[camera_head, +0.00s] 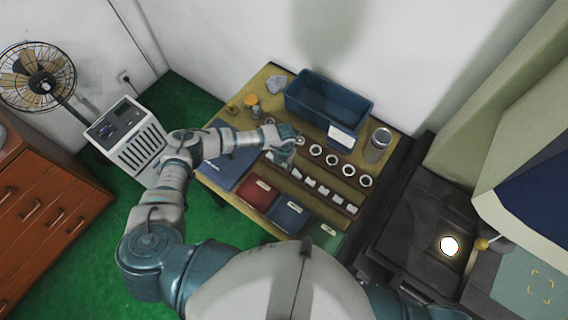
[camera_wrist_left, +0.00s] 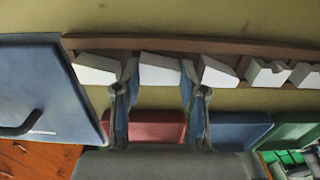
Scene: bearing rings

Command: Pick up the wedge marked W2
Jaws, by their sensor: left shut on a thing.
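A row of white wedges stands along a brown wooden rack (camera_wrist_left: 240,46), which the left wrist view shows across the top. My left gripper (camera_wrist_left: 157,80) has its fingers on both sides of one white wedge (camera_wrist_left: 160,70), the second from the left in that view, and is shut on it. This wedge is still in line with its neighbours. No marking is legible, so I cannot tell which wedge is W2. One wedge (camera_wrist_left: 95,68) is close left of the fingers, another (camera_wrist_left: 216,74) close right. In the head view, my left gripper (camera_head: 284,153) is over the rack's left end and hides part of it.
Behind the wedges lies a row of white rings (camera_head: 332,160). A blue bin (camera_head: 328,100) and a metal canister (camera_head: 378,145) stand at the back. A red box (camera_head: 258,194), a blue box (camera_head: 289,215) and a green box (camera_head: 326,237) line the front. A blue folder-like panel (camera_wrist_left: 45,90) lies left.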

